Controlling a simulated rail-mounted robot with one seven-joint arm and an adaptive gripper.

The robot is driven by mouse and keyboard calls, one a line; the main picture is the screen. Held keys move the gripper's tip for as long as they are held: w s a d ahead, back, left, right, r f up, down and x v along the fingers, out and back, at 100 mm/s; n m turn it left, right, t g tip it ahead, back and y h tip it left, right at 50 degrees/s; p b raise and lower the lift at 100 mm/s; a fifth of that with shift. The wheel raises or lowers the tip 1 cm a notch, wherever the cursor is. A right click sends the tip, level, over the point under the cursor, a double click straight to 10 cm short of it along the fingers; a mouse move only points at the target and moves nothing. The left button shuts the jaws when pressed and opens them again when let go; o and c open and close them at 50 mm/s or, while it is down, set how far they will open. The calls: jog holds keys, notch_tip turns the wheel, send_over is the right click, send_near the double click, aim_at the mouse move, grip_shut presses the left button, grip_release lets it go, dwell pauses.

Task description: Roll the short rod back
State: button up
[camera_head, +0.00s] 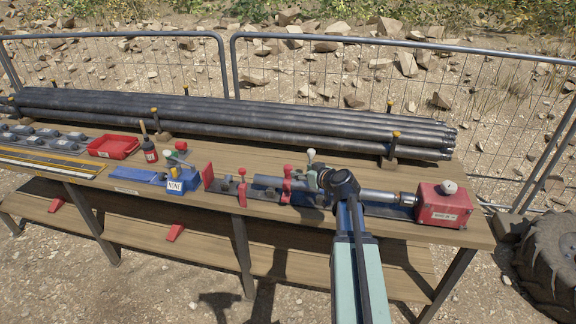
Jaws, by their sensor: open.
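A short grey rod (268,181) lies in a blue bench fixture (236,188) with red clamps (287,184). To the right, a bright metal shaft (380,195) runs toward a red box (443,206); I cannot tell whether it is one piece with the grey rod, because my arm covers the stretch between. My gripper (322,178) is at the fixture, just right of the red clamp. It is open, its fingers small and dark; whether they touch anything is unclear.
Long dark pipes (230,116) lie along the back of the wooden bench (470,232) between yellow-topped posts. A wire fence (420,80) runs behind.

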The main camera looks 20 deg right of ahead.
aim_at(289, 167)
jog(key=p+x, duration=0.3)
jog(key=x, duration=0.6)
jog(key=shift+w, duration=0.25)
jog(key=shift+x, duration=0.8)
jog(key=shift+s+f, duration=0.1)
grip_shut()
